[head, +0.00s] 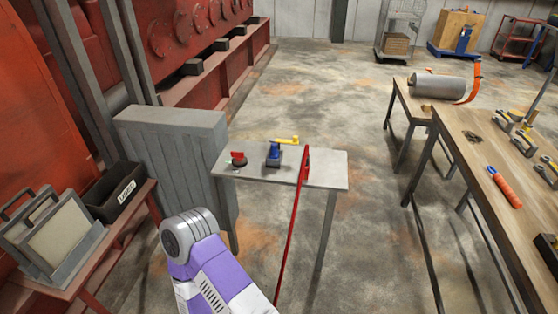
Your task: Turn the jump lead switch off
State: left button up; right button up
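A small grey table (325,177) stands in the middle. On its left part is a red knob or handle on a dark round base (238,159), which looks like a rotary switch. Right of it is a blue device with a yellow lever (274,155); the lever lies roughly level, pointing right. A red strip or lead (291,225) runs from the table's right part over the front edge down to the floor. I cannot tell which item is the jump lead switch, or its setting. One purple and white arm link of mine shows at the bottom. Neither gripper is visible.
A grey ribbed cabinet (175,145) stands close left of the table. A red bench with a black bin (120,190) is at left. A wooden workbench (475,165) with tools is at right. The floor (325,85) behind the table is clear.

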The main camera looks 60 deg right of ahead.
aim_at(239, 156)
jog(key=z, duration=1.9)
jog(key=k, duration=0.2)
jog(key=u, duration=1)
jog(key=i, duration=1.15)
jog(key=z, duration=0.3)
